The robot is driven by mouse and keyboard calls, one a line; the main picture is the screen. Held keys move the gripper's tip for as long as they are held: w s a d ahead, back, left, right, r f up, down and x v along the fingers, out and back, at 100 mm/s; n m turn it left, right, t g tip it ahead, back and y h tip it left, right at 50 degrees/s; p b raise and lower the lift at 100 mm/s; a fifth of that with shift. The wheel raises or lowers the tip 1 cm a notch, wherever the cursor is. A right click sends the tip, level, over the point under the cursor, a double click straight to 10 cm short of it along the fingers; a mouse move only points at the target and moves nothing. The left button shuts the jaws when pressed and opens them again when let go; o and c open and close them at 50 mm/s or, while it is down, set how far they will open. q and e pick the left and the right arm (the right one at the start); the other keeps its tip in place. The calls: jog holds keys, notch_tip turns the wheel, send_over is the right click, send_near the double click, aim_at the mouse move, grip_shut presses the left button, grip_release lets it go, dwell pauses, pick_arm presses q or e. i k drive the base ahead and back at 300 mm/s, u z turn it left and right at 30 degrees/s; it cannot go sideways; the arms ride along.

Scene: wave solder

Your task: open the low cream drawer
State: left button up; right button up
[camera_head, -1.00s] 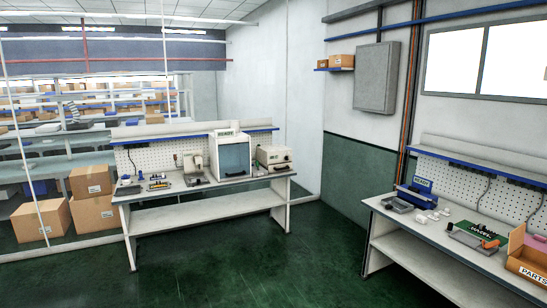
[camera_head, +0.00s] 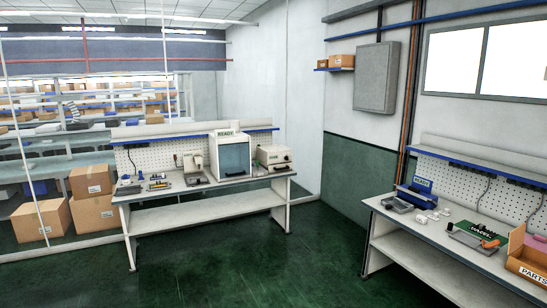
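A low cream box-shaped unit (camera_head: 273,157) stands at the right end of the far bench (camera_head: 215,206). Its front faces the room, and it is too small here to tell a drawer or handle on it, or whether any part is open. To its left stands a taller cream cabinet (camera_head: 231,155) with a blue-grey front panel and a sign on top. Neither of my grippers shows in the head view.
Small devices (camera_head: 193,168) and tools stand on the far bench's left half. A second bench (camera_head: 440,238) at right holds a blue device (camera_head: 414,196), a green board (camera_head: 476,232) and a parts box (camera_head: 528,262). Cardboard boxes (camera_head: 93,213) stand at left. The green floor (camera_head: 250,265) between is clear.

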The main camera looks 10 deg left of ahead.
aim_at(276, 165)
jog(key=u, duration=0.2)
jog(key=i, duration=2.05)
jog(key=u, duration=0.4)
jog(key=i, duration=3.95)
jog(key=z, duration=0.1)
